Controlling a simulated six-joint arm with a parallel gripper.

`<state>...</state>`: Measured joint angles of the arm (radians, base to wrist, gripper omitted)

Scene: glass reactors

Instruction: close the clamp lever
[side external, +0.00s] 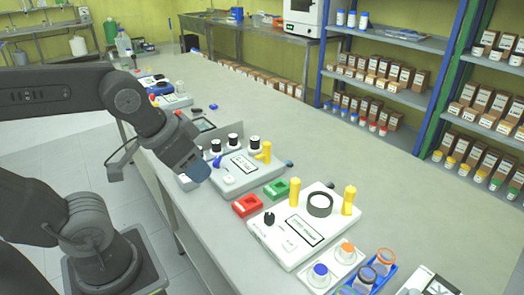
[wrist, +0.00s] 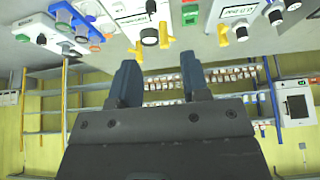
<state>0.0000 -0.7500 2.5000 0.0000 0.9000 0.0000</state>
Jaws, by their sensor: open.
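My gripper (side external: 193,168) hangs above the bench at the near-left side of a white box (side external: 240,176) in the side view. Its blue fingers stand apart and empty in the wrist view (wrist: 160,62). The white box carries a yellow lever (side external: 264,152), a blue handle and black-topped knobs; the lever also shows in the wrist view (wrist: 222,36). A second white box (side external: 290,247) has two upright yellow posts (side external: 294,192) beside a black ring (side external: 320,204). I cannot tell for sure which part is the clamp lever. My gripper hides part of the first box.
A red block (side external: 247,206) and a green block (side external: 277,189) lie between the boxes. Blue and orange capped jars (side external: 320,270) stand at the front right. Shelves with boxes and bottles (side external: 375,72) stand behind. The grey bench (side external: 330,145) is clear behind the boxes.

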